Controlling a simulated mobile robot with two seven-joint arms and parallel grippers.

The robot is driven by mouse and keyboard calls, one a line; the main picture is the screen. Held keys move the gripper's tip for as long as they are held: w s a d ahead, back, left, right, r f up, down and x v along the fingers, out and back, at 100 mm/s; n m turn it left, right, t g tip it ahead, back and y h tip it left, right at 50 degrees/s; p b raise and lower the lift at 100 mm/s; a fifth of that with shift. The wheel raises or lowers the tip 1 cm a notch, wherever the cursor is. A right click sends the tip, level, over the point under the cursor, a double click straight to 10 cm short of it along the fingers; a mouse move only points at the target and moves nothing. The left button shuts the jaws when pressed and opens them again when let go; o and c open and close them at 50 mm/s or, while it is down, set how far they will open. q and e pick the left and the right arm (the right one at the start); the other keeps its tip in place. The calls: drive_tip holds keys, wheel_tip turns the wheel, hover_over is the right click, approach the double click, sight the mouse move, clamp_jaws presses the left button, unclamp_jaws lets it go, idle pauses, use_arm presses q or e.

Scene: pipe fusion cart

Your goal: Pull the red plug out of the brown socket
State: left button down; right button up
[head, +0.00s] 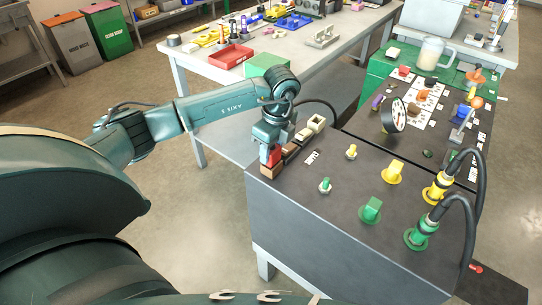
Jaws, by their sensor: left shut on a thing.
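My left gripper (270,153) points down at the left edge of the dark cart top and is shut on the red plug (275,156). Only part of the red plug shows between and below the fingers. The brown socket (268,170) sits directly under it on the cart's corner. The plug appears to be at the socket; how deep it sits is hidden. My right gripper is not in view.
A row of brown to cream blocks (304,134) runs behind the gripper. Green and yellow fittings, including a green connector (421,233) with a looping black cable, stand on the cart top (315,215). A gauge (393,115) stands behind. A table with a red tray (230,55) lies beyond.

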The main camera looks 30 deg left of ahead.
use_arm(q)
drive_tip(key=shift+r+p, duration=2.05)
drive_tip(key=shift+r, duration=0.9)
drive_tip(key=shift+r+p, duration=1.85)
drive_tip(key=shift+r, duration=0.65)
drive_tip(key=shift+r+p, duration=0.4)
drive_tip(key=shift+r, duration=1.6)
